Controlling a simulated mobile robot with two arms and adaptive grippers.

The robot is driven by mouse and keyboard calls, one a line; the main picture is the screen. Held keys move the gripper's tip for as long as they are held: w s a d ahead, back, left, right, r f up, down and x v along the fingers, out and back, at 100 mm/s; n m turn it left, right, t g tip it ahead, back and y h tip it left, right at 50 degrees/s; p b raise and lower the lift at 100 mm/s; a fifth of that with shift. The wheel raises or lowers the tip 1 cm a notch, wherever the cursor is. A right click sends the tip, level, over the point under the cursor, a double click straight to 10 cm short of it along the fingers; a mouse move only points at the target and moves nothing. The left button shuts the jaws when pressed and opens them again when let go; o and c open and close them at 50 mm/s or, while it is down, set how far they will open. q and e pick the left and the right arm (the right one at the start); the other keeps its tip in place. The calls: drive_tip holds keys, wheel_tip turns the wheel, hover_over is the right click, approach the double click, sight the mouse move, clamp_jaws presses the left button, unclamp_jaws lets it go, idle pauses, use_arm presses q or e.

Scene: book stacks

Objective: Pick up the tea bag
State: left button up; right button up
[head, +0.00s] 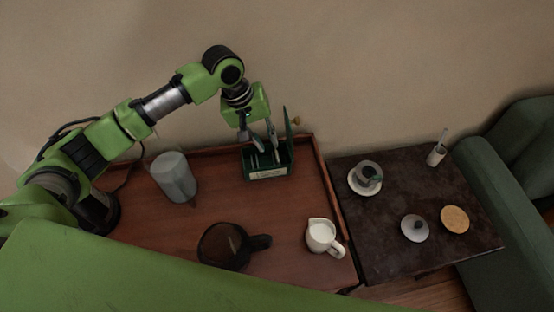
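A small dark green box (268,173) with a pale label and a raised lid stands at the back right of the wooden tray table. Thin pale upright shapes inside it look like tea bags; I cannot make out a single one clearly. My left gripper (258,143) points down into the box's opening, its fingers partly hidden by the box. Its fingers look spread, but I cannot tell whether a tea bag is between them. My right gripper is not in view.
A glass jar (174,177), a dark teapot (224,246) and a white milk jug (322,236) stand on the wooden table (200,215). A dark side table (385,230) holds a cup on a saucer (365,189), a white lid (415,228), a round coaster (455,219) and a small holder (436,155). A wall rises behind.

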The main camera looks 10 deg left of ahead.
sight(276, 156)
use_arm(q)
drive_tip(key=x, duration=0.7)
drive_tip(key=shift+d+f, duration=0.15)
drive_tip(key=shift+d, duration=0.05)
drive_tip(key=c, duration=0.5)
